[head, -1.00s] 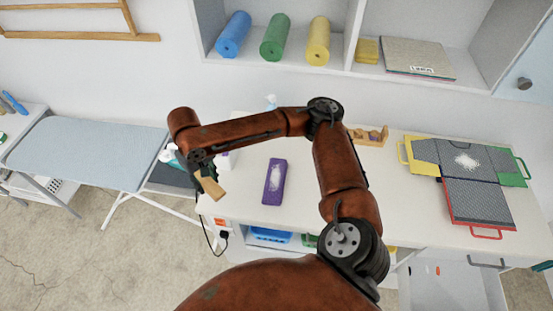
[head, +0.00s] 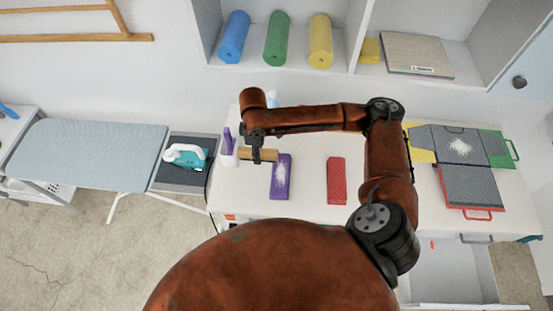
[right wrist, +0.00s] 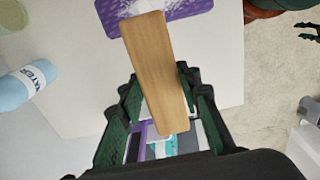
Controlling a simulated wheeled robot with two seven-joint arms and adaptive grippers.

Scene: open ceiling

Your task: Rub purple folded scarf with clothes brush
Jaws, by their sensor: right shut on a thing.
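The purple folded scarf (head: 280,184) lies on the white table with a white, powdery patch on top; its edge and a bit of the patch show at the top of the right wrist view (right wrist: 190,10). My right gripper (head: 257,149) is shut on the wooden clothes brush (head: 245,154). The brush is roughly level, at the upper left end of the scarf. In the right wrist view the brush (right wrist: 152,60) sticks out beyond the fingers and overlaps the scarf's edge; I cannot tell whether they touch. Its bristles are hidden. My left gripper is not in view.
A red folded cloth (head: 336,181) lies right of the scarf. A teal iron (head: 186,156) rests on a dark pad at left. Grey panels with coloured handles (head: 470,185) cover the table's right.

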